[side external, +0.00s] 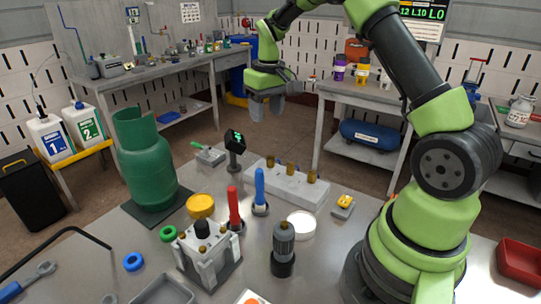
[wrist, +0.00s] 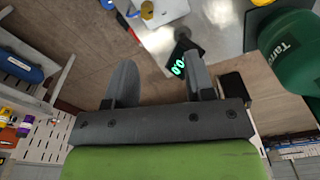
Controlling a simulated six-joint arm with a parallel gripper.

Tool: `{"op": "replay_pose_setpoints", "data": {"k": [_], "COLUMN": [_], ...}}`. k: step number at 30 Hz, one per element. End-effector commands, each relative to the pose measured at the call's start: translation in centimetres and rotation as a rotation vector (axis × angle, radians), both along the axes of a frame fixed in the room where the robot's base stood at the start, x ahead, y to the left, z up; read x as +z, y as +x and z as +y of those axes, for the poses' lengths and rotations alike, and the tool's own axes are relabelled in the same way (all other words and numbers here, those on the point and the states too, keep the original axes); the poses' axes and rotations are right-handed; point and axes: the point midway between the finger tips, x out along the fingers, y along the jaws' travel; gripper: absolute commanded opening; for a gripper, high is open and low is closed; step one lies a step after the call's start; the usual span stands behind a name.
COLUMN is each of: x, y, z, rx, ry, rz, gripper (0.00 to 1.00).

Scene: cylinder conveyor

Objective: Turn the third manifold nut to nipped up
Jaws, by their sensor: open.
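The manifold (side external: 288,188) is a pale block on the bench, with several brass nuts in a row along its top. One nut (side external: 270,162) is at the left, one (side external: 290,168) near the middle and one (side external: 311,177) at the right. Which one counts as third, and how tight any is, I cannot tell. My gripper (side external: 267,112) is high above and behind the manifold, apart from it. Its fingers are spread with nothing between them, as the wrist view (wrist: 159,62) also shows. A small black display (side external: 235,142) stands left of the manifold; its green digits (wrist: 179,67) look like 0.0.
A green cylinder (side external: 147,165) stands on a dark mat at left. Red (side external: 234,205) and blue (side external: 260,188) upright tools stand before the manifold. A grey clamp fixture (side external: 207,254) and dark cylinder (side external: 283,250) are nearer. Air around my gripper is clear.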

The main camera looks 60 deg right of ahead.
Motion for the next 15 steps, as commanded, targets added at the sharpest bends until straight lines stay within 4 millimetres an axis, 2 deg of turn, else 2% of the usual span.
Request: {"op": "replay_pose_setpoints", "data": {"k": [1,3,6,11,15], "x": [-1.5,-2.8,-3.8,-5.4,-7.9], "y": [0.2,0.3,0.3,0.3,0.3], "z": [-0.8,-1.6,-2.1,-2.2,-2.2], "rx": [0.001,0.004,0.010,0.011,0.011], "ry": [0.004,0.005,0.006,0.008,0.009], "rz": [0.025,0.044,0.060,0.066,0.067], "gripper": [0.49,0.49,0.49,0.49,0.49]}}
